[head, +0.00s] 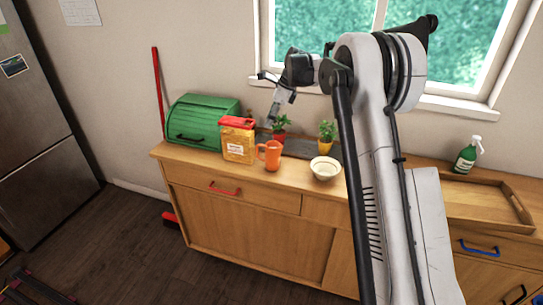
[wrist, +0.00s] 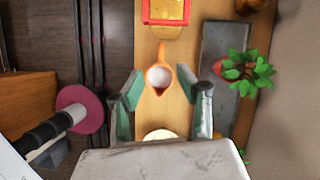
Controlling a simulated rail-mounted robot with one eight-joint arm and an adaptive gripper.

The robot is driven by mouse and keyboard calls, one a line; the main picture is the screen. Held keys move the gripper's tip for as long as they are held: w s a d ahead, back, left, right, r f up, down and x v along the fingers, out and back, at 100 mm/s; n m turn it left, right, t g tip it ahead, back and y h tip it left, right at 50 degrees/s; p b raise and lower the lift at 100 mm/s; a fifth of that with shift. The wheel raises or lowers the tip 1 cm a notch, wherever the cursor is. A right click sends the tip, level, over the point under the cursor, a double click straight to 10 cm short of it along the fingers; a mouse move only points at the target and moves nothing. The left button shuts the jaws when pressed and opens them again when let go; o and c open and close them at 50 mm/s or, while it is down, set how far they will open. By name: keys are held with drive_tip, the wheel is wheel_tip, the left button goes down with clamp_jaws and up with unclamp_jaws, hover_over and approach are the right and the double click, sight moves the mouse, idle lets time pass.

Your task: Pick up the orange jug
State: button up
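The orange jug (head: 270,155) stands upright on the wooden counter, just right of a yellow canister. In the wrist view the jug (wrist: 159,78) is seen from above, with its pale inside showing and its handle toward the canister. My gripper (head: 275,115) hangs above the counter in the head view, over the area behind the jug. In the wrist view my gripper (wrist: 160,100) is open, with one finger on either side of the jug's column in the picture. Nothing is between the fingers, and they appear to be above the jug, not touching it.
The yellow canister with red lid (head: 238,140) stands close left of the jug. A cream bowl (head: 325,168) is to its right. Potted plants (head: 281,127) (head: 327,136) stand behind on a dark tray. A green bread box (head: 202,122) is further left; the counter's front edge is near.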

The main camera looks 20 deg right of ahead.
sight(258, 145)
drive_tip(key=x, duration=0.8)
drive_tip(key=shift+p, duration=0.4)
drive_tip(key=shift+p+x, duration=0.65)
drive_tip(key=shift+x, duration=2.05)
drive_tip(key=shift+d, duration=0.15)
clamp_jaws()
